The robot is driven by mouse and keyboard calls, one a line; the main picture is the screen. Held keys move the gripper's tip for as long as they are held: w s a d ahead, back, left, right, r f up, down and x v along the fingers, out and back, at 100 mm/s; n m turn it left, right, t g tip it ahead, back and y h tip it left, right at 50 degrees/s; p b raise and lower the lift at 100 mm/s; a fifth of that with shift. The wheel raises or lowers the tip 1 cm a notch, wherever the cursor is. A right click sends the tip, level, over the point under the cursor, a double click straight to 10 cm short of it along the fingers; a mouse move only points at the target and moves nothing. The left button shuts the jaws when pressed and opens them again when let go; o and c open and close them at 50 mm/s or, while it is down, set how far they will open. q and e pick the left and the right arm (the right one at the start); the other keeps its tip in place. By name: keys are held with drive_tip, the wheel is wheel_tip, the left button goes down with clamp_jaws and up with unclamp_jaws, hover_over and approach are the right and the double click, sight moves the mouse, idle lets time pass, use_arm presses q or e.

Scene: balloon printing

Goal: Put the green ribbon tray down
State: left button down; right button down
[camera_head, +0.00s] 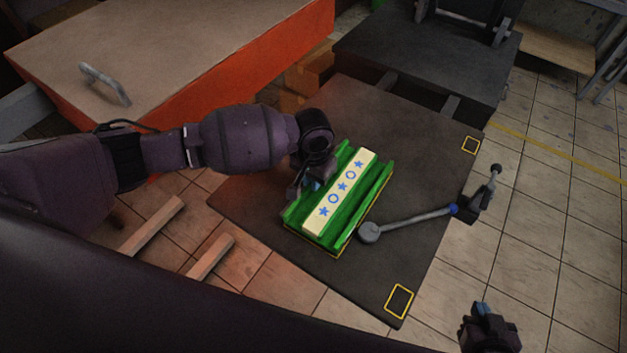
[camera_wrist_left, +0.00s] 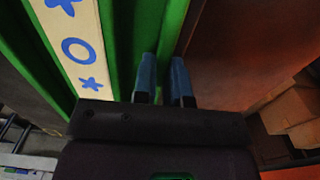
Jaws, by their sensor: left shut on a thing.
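The green ribbon tray (camera_head: 372,199) is at the middle of the dark table in the head view, with a cream strip (camera_head: 340,192) printed with blue stars and rings lying along it. My left gripper (camera_head: 310,185) is at the tray's left side. In the left wrist view its two blue fingertips (camera_wrist_left: 164,78) are shut on the tray's green side wall (camera_wrist_left: 135,45). Whether the tray's underside touches the table cannot be told. My right gripper (camera_head: 488,330) is at the bottom right, away from the tray; its fingers are not clear.
A lever with a grey disc (camera_head: 369,232) reaches close to the tray's right side. An orange-sided bench (camera_head: 170,55) stands at the back left.

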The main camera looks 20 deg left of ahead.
use_arm(q)
drive_tip(key=shift+f, duration=0.4)
drive_tip(key=shift+f, duration=0.1)
drive_tip(key=c, duration=1.2)
unclamp_jaws()
drive_tip(key=shift+o, duration=0.2)
